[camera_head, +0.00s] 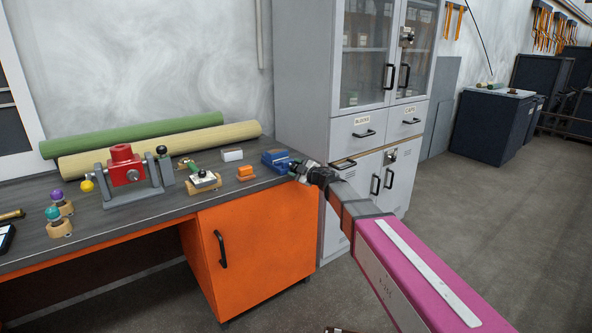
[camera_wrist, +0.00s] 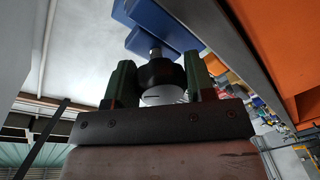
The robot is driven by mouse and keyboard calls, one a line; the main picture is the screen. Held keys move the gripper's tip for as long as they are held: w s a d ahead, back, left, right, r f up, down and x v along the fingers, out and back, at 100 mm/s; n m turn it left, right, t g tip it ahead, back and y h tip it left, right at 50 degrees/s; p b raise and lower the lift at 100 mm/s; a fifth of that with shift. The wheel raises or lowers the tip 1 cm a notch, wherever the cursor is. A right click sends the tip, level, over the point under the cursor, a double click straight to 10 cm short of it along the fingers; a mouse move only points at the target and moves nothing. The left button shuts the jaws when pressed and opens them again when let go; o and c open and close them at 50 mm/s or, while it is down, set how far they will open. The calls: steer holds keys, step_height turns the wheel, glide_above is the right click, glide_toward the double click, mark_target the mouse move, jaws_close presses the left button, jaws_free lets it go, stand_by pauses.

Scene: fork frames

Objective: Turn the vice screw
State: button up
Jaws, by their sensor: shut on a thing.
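A small blue vice (camera_head: 274,157) sits at the right end of the dark workbench. My gripper (camera_head: 300,172) is at the vice's right side, by the bench edge. In the wrist view the blue vice (camera_wrist: 165,35) shows beyond the fingers, with a short metal screw (camera_wrist: 155,53) leading to a round black knob (camera_wrist: 160,73). The two green fingers of my gripper (camera_wrist: 160,80) are shut on this knob, one on each side. A pale disc shows in front of the knob, partly hidden by the gripper body. In the head view my gripper hides the knob.
Left of the vice on the workbench (camera_head: 90,222) are an orange block (camera_head: 245,173), a white box (camera_head: 232,155), a small toggle clamp (camera_head: 204,181) and a red device on a grey stand (camera_head: 124,170). An orange cabinet (camera_head: 262,240) is below. A grey cabinet (camera_head: 303,80) stands behind my gripper.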

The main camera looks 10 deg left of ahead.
stand_by(0.3)
steer(key=o, duration=0.9)
steer(key=shift+d, duration=0.1)
steer(key=v, duration=1)
steer(key=shift+s+d, duration=0.2)
steer(key=shift+d, duration=0.1)
